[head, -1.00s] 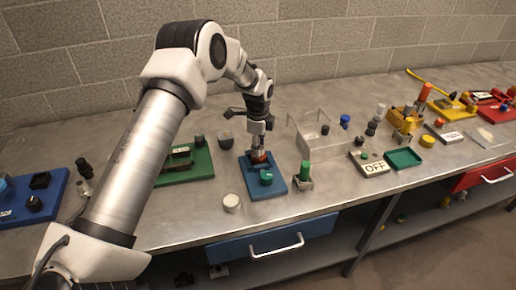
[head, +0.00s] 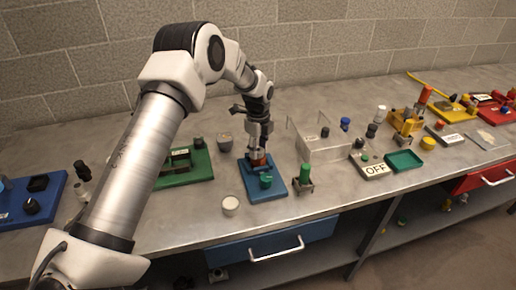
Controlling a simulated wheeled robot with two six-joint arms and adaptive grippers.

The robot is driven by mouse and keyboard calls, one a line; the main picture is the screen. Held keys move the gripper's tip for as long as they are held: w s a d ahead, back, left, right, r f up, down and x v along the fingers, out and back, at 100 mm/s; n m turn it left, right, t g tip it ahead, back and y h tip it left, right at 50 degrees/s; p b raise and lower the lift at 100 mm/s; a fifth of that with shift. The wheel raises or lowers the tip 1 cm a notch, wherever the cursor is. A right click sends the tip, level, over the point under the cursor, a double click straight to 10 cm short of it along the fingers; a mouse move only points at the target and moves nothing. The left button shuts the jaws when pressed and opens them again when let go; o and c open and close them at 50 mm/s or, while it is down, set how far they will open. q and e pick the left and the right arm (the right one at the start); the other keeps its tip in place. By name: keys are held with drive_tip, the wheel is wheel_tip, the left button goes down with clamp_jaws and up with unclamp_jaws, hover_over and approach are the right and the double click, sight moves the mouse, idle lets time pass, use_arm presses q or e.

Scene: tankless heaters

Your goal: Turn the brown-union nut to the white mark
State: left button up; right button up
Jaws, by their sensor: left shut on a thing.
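My left gripper (head: 259,155) points down over the small blue board (head: 267,192) near the middle of the bench. It is shut on the brown-union nut (head: 259,162), a brownish-orange piece at the back of that board. The fingers cover most of the nut, and the white mark cannot be made out. A teal-green knob (head: 266,181) stands on the same board, just in front of the nut. My right gripper is not in view.
A green board (head: 190,178) lies left of the blue one, a white round jar (head: 230,206) in front-left. A blue drawer (head: 275,240) is below the bench edge.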

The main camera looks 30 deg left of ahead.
use_arm(q)
drive_tip(key=shift+s+f, duration=0.15)
drive_tip(key=shift+f, duration=0.05)
drive_tip(key=o, duration=1.1)
drive_tip(key=shift+o, duration=0.2)
drive_tip(key=shift+r, duration=0.1)
drive_tip(key=shift+r, duration=0.2)
wheel_tip(320, 180, up, 12)
drive_tip(key=shift+f, duration=0.25)
